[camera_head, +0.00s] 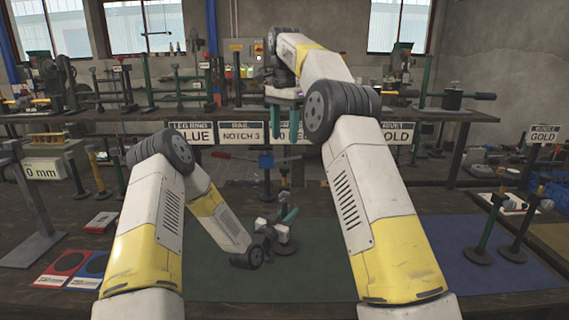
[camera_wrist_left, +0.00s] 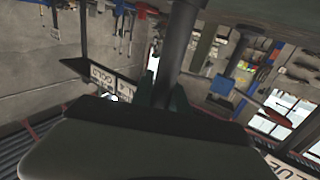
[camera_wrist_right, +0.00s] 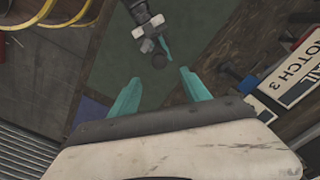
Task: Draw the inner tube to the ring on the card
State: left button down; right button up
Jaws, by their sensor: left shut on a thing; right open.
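The dark grey tube (camera_wrist_left: 184,45) stands between the teal fingers of my left gripper (camera_wrist_left: 163,88), which is shut on it. In the head view my left gripper (camera_head: 287,217) is low over the green mat, at a post with a round dark base (camera_head: 284,247). My right gripper (camera_wrist_right: 159,80) is open and empty, high above the left one. The card row reads blue (camera_head: 192,132), notch 3 (camera_head: 240,132) and gold; one card is partly hidden by my right arm. No ring on the tube is discernible.
A stand with a 0 mm sign (camera_head: 44,170) is at the left. Red and blue cards with dark discs (camera_head: 65,263) lie at the front left. Two dark posts (camera_head: 488,225) stand on the blue mat (camera_head: 460,265) at the right. The green mat (camera_head: 325,270) has clear space in front.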

aim_at(285, 166)
notch_tip(285, 166, down, 10)
jog(key=shift+s+r, duration=0.1)
dwell(0.4)
grip_shut()
dwell(1.3)
